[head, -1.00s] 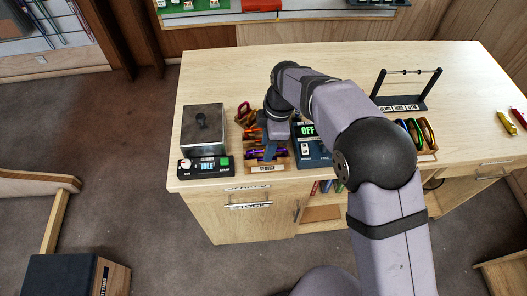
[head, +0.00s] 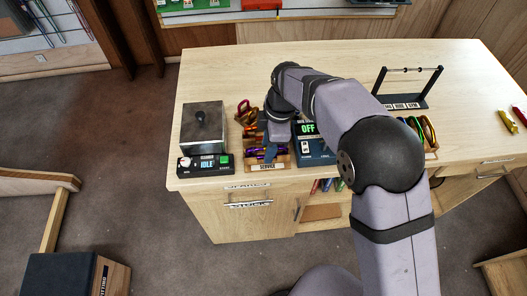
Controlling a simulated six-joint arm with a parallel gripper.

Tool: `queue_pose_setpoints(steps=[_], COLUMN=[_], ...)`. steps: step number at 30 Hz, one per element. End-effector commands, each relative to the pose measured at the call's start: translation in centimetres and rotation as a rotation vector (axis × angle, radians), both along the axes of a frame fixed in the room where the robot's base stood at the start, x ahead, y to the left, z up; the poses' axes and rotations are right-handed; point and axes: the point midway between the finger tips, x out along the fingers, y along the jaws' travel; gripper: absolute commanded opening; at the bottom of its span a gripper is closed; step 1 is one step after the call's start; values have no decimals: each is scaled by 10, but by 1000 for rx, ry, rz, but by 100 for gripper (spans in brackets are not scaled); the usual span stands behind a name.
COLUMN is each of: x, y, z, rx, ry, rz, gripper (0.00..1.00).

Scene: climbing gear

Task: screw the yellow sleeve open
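My gripper (head: 269,153) points down at the wooden tray labelled SERVICE (head: 268,168), near the table's front edge. Several coloured carabiners (head: 254,152) lie in this tray, purple and orange ones among them. My gripper and wrist cover part of the tray. The fingertips are too small and hidden to tell whether they are open or shut, or whether they touch a carabiner. I cannot make out the yellow sleeve for certain.
Left of the tray stand a grey box with a black knob (head: 202,128) and a panel reading IDLE (head: 206,165). Close on the right is a blue device reading OFF (head: 316,152). Behind is a holder with red and orange gear (head: 245,115). The table's far middle is clear.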

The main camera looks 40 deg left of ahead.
Motion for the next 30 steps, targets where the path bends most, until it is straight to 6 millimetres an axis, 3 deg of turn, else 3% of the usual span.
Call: queue_pose_setpoints(steps=[13,30], x=[-3,-3], y=[-3,-4], z=[-1,-20], rx=[-1,-2], ry=[1,2], rz=[0,0], gripper=[34,34])
